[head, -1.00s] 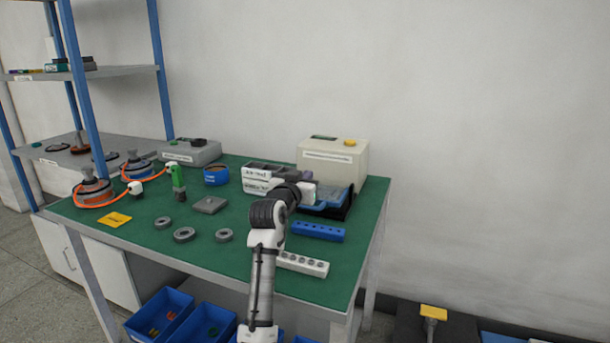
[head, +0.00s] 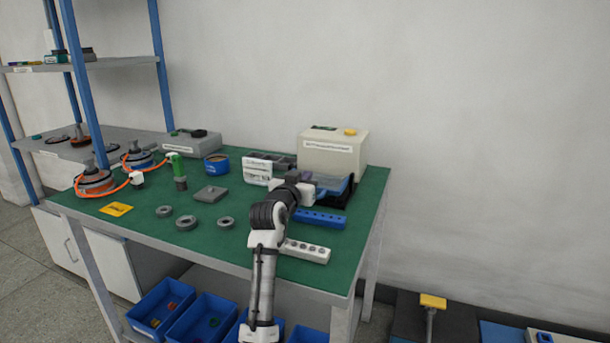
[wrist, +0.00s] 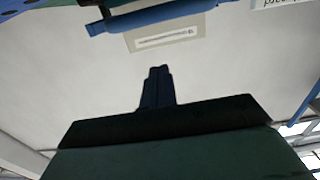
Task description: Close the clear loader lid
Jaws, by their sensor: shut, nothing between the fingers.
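The loader (head: 332,152) is a cream box with a yellow button at the back right of the green bench. A bluish see-through panel, which looks like its clear lid (head: 335,184), is in front of it beside a black side piece; my arm hides part of it and I cannot tell its exact angle. My gripper (head: 308,189) is in front of this panel, with its fingertips hidden in the head view. In the wrist view my gripper (wrist: 158,72) is shut and empty. A blue edge (wrist: 150,17) and the cream box (wrist: 165,38) show beyond it there.
A blue block with holes (head: 320,218) and a pale block with holes (head: 306,250) lie near the bench's right edge. A white bin (head: 257,170) stands left of my arm. Grey rings (head: 186,222) and a grey plate (head: 211,194) lie further left.

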